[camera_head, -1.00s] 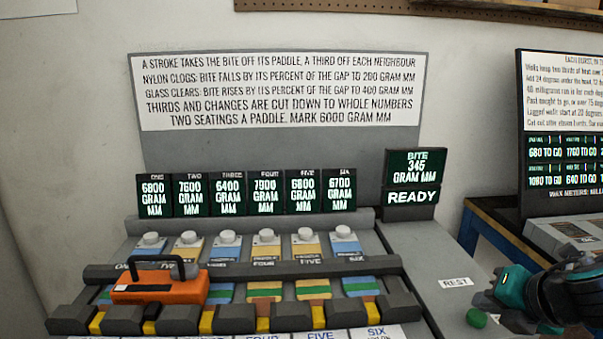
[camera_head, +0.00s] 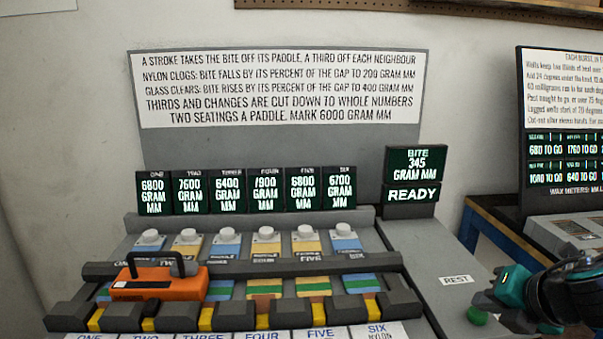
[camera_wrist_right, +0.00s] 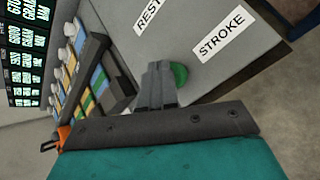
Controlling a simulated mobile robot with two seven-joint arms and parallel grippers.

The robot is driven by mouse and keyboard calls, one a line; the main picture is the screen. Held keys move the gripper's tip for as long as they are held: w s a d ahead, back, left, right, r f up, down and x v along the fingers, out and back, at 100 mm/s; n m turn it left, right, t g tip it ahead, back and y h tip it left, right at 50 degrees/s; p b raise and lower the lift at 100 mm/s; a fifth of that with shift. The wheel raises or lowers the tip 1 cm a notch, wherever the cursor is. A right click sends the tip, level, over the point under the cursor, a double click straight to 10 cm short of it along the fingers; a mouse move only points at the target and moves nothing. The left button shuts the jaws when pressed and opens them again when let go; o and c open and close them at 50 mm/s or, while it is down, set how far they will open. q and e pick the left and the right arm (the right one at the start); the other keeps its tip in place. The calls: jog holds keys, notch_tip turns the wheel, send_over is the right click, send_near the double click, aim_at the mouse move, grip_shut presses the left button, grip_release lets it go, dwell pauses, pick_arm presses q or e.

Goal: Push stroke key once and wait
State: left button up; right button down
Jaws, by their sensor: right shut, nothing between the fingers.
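The green round key (camera_head: 477,316) sits on the grey bench beside the REST label (camera_head: 455,280). In the right wrist view the green key (camera_wrist_right: 180,75) is partly hidden behind my fingers, near the STROKE label (camera_wrist_right: 221,37). My right gripper (camera_head: 490,300) is shut and empty, close to the key; its fingertips (camera_wrist_right: 160,68) overlap the key's left side in the wrist view. I cannot tell whether they touch it. The bite display (camera_head: 411,166) reads 345 gram mm, with READY (camera_head: 411,196) below. My left gripper is not in view.
An orange block with a black handle (camera_head: 160,289) sits on the rack at paddles one and two. Another console (camera_head: 565,235) stands at right. Bench around the REST label is clear.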

aim_at(484, 316)
jog(key=shift+f, duration=0.2)
jog(key=shift+r+p, duration=0.7)
jog(key=shift+r, duration=0.35)
jog(key=shift+r+p, duration=0.5)
jog(key=shift+r, duration=0.1)
notch_tip(484, 316, up, 5)
jog(key=p, duration=0.4)
jog(key=shift+f, duration=0.15)
